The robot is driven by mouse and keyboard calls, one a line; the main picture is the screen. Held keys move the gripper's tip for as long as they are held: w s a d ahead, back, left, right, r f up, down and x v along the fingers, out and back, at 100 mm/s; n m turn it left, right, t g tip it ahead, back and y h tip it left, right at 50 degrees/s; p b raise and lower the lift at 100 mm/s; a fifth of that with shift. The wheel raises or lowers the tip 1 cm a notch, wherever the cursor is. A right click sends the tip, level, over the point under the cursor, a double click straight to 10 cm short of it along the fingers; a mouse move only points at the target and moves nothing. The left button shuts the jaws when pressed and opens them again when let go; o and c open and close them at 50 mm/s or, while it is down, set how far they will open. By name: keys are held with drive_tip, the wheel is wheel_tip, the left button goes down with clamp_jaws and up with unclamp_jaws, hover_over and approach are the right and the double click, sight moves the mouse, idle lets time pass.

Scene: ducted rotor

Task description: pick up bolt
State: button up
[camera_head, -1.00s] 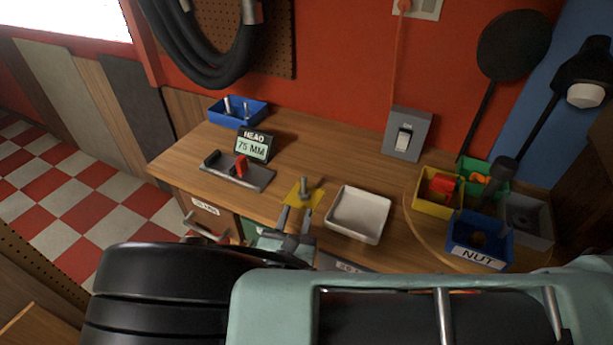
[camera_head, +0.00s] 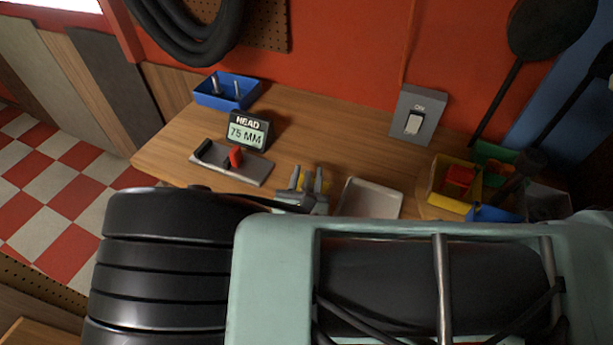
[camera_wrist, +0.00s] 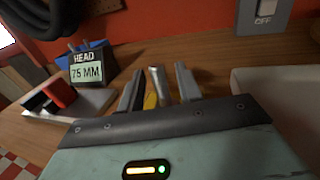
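The bolt (camera_wrist: 157,84) is a grey metal piece standing roughly upright on a yellow patch (camera_wrist: 150,100) in the wrist view. It shows between the two fingers of my gripper (camera_wrist: 159,87), with a gap visible on each side. My gripper is open, low over the bench. In the head view, my gripper (camera_head: 307,182) covers most of the bolt, and only a little yellow shows between the fingers. More bolts stand in a blue bin (camera_head: 228,103) at the back left of the bench.
A white tray (camera_head: 369,197) lies just right of my gripper. A gauge with a red slider (camera_head: 232,164) and a "75 MM" display (camera_head: 248,132) stand to the left. A yellow bin (camera_head: 442,196) and other bins are at the right. A switch box (camera_head: 418,117) is on the wall.

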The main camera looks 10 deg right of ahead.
clamp_jaws()
drive_tip(key=shift+r, duration=0.1)
